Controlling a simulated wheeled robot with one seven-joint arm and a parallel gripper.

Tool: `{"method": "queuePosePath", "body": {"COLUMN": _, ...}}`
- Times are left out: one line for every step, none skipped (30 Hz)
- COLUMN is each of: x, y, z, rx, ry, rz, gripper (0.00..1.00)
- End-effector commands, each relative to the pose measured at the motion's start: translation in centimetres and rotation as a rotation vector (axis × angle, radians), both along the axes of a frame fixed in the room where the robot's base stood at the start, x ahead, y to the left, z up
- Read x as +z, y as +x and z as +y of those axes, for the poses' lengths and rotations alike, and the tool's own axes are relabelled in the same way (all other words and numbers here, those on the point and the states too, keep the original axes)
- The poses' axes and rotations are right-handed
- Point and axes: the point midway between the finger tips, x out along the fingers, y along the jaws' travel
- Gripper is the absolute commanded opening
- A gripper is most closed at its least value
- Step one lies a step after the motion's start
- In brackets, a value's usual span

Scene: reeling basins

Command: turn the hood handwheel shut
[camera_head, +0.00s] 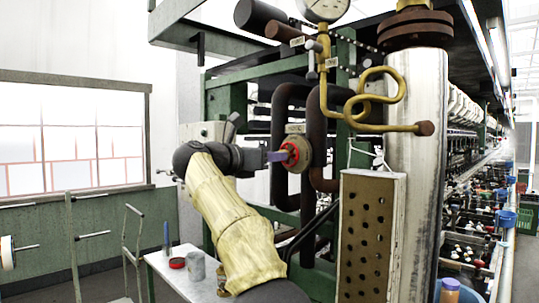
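A small red handwheel (294,154) is mounted on the machine's pipework, in the middle of the picture, with a pale tag just above it. My arm, in a yellowish cover, reaches up from the bottom. My gripper (281,156) points right and its fingertips are at the left side of the handwheel, hiding part of it. The fingers show edge-on and small, so I cannot tell whether they touch or grip the wheel.
Dark bent pipes run close behind and right of the handwheel. A perforated box (369,238) and a thick metal column (418,150) stand to the right. A small table (160,265) with a red tin (177,263) and grey cup (196,266) is lower left. A pressure gauge (324,6) is above.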

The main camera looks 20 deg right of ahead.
Motion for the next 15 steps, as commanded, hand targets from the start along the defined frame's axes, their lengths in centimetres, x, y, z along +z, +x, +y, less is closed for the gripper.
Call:
{"method": "queuePosePath", "body": {"x": 0.0, "y": 0.0, "z": 0.0, "rx": 0.0, "ry": 0.0, "rz": -0.001, "gripper": 0.4}}
{"method": "queuePosePath", "body": {"x": -0.1, "y": 0.0, "z": 0.0, "rx": 0.0, "ry": 0.0, "rz": -0.001, "gripper": 0.4}}
{"method": "queuePosePath", "body": {"x": -0.1, "y": 0.0, "z": 0.0, "rx": 0.0, "ry": 0.001, "rz": -0.002, "gripper": 0.4}}
{"method": "queuePosePath", "body": {"x": -0.1, "y": 0.0, "z": 0.0, "rx": 0.0, "ry": 0.001, "rz": -0.002, "gripper": 0.4}}
{"method": "queuePosePath", "body": {"x": -0.1, "y": 0.0, "z": 0.0, "rx": 0.0, "ry": 0.001, "rz": -0.003, "gripper": 0.4}}
{"method": "queuePosePath", "body": {"x": -0.1, "y": 0.0, "z": -0.1, "rx": 0.0, "ry": 0.001, "rz": -0.003, "gripper": 0.4}}
{"method": "queuePosePath", "body": {"x": 0.0, "y": 0.0, "z": -0.1, "rx": -0.001, "ry": 0.001, "rz": -0.003, "gripper": 0.4}}
{"method": "queuePosePath", "body": {"x": 0.0, "y": 0.1, "z": -0.2, "rx": -0.001, "ry": 0.001, "rz": -0.003, "gripper": 0.4}}
{"method": "queuePosePath", "body": {"x": 0.0, "y": 0.2, "z": -0.4, "rx": -0.001, "ry": 0.002, "rz": -0.002, "gripper": 0.4}}
{"method": "queuePosePath", "body": {"x": 0.0, "y": 0.2, "z": -0.6, "rx": -0.002, "ry": 0.002, "rz": -0.002, "gripper": 0.4}}
{"method": "queuePosePath", "body": {"x": 0.0, "y": 0.3, "z": -0.9, "rx": -0.002, "ry": 0.002, "rz": -0.003, "gripper": 0.4}}
{"method": "queuePosePath", "body": {"x": 0.0, "y": 0.4, "z": -1.2, "rx": -0.003, "ry": 0.002, "rz": -0.003, "gripper": 0.4}}
{"method": "queuePosePath", "body": {"x": 0.0, "y": 0.5, "z": -1.4, "rx": -0.003, "ry": 0.002, "rz": -0.003, "gripper": 0.4}}
{"method": "queuePosePath", "body": {"x": 0.0, "y": 0.6, "z": -1.7, "rx": -0.002, "ry": 0.002, "rz": -0.003, "gripper": 0.4}}
{"method": "queuePosePath", "body": {"x": 0.0, "y": 0.7, "z": -1.9, "rx": -0.002, "ry": 0.001, "rz": -0.004, "gripper": 0.4}}
